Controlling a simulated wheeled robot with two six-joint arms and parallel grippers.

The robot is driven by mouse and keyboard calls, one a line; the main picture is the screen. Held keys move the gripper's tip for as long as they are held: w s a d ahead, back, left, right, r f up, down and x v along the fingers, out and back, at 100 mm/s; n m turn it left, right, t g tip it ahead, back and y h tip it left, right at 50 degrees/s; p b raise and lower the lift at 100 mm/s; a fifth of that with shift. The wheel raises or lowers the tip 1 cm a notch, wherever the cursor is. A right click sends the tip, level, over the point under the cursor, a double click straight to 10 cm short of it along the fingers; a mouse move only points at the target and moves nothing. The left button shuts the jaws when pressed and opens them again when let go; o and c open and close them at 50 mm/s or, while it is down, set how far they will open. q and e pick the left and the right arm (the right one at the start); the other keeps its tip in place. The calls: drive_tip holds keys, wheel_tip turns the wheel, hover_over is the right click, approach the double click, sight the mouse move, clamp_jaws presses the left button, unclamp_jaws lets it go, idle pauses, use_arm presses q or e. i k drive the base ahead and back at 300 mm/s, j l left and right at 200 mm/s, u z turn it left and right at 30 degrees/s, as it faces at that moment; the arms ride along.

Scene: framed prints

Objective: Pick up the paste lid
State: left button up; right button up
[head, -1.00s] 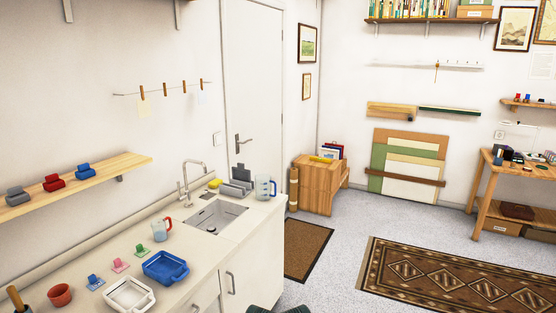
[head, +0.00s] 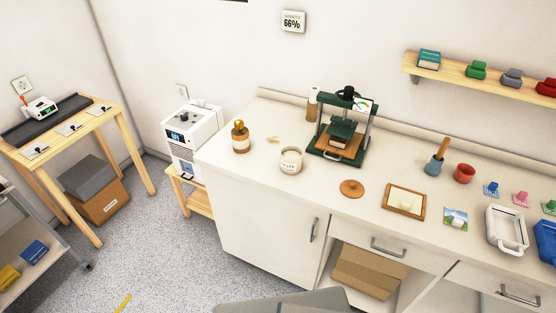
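The paste lid (head: 352,188) is a round brown wooden disc with a small knob on top. It lies on the pale countertop (head: 330,212), near the front edge and apart from the pot. The paste pot (head: 291,163) is a cream jar with dark lettering, standing open to the left of the lid and farther back. Neither of my grippers shows in the head view.
Behind the lid stands a green press (head: 338,140). A framed panel (head: 404,201) lies to its right. A brown bottle (head: 240,137) stands left of the pot. Bare counter surrounds the lid. Below, an open bay holds a cardboard box (head: 370,270).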

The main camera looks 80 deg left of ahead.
sight(352, 189)
drive_tip(key=u, duration=2.7)
